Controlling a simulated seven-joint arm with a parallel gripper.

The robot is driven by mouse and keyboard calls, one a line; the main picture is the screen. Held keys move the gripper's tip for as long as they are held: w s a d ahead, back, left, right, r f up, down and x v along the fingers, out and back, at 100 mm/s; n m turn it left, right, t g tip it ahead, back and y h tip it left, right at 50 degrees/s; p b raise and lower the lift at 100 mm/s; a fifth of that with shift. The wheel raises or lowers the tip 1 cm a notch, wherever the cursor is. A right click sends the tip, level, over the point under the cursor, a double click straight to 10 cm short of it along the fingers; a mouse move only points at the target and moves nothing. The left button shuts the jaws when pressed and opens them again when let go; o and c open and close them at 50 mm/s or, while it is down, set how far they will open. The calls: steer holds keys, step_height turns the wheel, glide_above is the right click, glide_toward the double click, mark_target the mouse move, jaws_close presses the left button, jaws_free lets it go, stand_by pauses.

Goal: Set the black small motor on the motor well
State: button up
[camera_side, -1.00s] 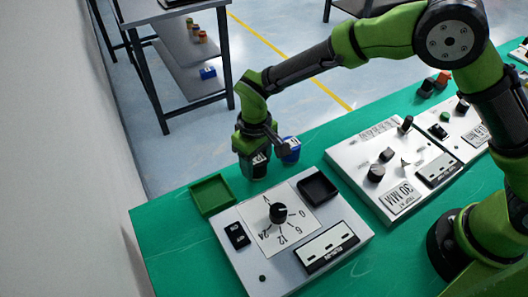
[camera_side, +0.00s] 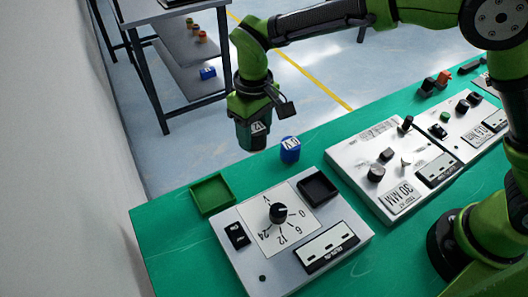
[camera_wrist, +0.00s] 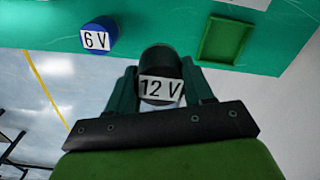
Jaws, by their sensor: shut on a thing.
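My gripper (camera_side: 252,138) is shut on the black small motor (camera_wrist: 160,62), a dark cylinder with a white "12 V" label. In the side view it holds the motor in the air above the far edge of the green table, and the fingers hide much of the motor. A black square well (camera_side: 318,187) is sunk in the far right corner of the nearest white panel (camera_side: 240,260). It looks empty, lies to the right of and lower than my gripper, and does not show in the wrist view.
A blue motor marked "6 V" (camera_side: 290,149) stands close to the right of my gripper. An empty green tray (camera_side: 211,194) lies left of the panel's far corner. The panel has a dial knob (camera_side: 278,212). More panels with knobs (camera_side: 376,173) stand to the right.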

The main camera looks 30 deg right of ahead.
steer(key=s+d+r, duration=0.2)
steer(key=s+r, duration=0.2)
steer(key=m, duration=0.4)
glide_above(317, 189)
steer(key=f, duration=0.2)
step_height(317, 189, down, 7)
steer(key=shift+s+f, duration=0.1)
steer(key=shift+f, duration=0.45)
